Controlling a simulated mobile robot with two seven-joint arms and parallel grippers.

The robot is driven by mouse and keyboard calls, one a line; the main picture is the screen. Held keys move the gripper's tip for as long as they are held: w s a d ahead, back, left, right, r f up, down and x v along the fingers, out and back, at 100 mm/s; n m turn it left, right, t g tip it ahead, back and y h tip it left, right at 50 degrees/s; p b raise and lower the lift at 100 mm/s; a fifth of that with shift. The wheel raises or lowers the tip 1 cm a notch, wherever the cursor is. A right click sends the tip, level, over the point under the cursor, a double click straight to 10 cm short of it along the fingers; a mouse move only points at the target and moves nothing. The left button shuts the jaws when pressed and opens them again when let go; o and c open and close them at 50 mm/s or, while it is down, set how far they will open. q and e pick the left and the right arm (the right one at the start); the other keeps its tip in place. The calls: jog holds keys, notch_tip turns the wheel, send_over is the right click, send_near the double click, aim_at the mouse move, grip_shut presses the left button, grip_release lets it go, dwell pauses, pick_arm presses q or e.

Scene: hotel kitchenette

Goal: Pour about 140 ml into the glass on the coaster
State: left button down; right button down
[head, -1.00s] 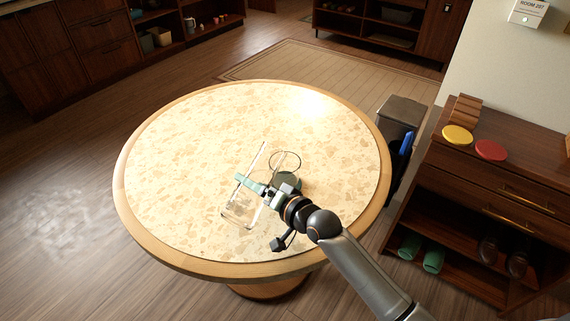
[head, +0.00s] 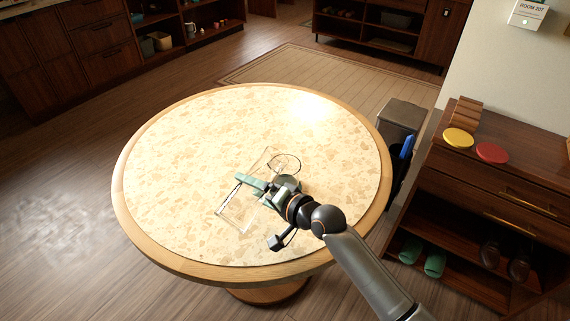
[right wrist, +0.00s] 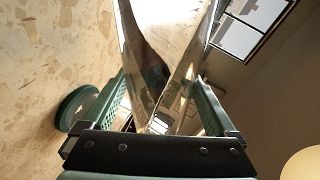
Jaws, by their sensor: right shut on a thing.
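My right gripper (head: 258,186) is shut on a clear, see-through pitcher (head: 236,213), which it holds tilted above the round table. In the right wrist view the pitcher (right wrist: 165,50) stands between the green fingers (right wrist: 160,105). The clear glass (head: 284,161) shows mainly by its round rim, just behind and to the right of the pitcher. The dark green coaster (right wrist: 72,108) shows at the left of the right wrist view; in the head view my gripper mostly covers it. I cannot tell the liquid level in the glass. My left gripper is not in view.
The round, pale speckled table (head: 180,150) is otherwise clear. A wooden cabinet (head: 500,190) at the right carries a yellow disc (head: 458,138) and a red disc (head: 491,152). A grey bin (head: 402,115) stands between it and the table.

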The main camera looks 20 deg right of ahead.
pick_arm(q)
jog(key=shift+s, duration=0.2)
pick_arm(e)
jog(key=shift+r, duration=0.4)
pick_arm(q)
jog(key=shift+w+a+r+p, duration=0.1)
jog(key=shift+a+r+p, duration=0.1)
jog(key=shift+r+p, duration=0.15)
pick_arm(e)
jog(key=shift+w+d+r, duration=0.1)
jog(key=shift+w+r, duration=0.05)
jog(key=shift+r, duration=0.1)
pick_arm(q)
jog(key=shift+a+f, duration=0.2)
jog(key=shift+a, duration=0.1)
pick_arm(e)
jog(key=shift+w+d+m, duration=0.1)
jog(key=shift+m, duration=0.3)
pick_arm(q)
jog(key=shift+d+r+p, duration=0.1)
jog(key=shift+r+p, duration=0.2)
jog(key=shift+p, duration=0.1)
pick_arm(e)
jog(key=shift+r, duration=0.2)
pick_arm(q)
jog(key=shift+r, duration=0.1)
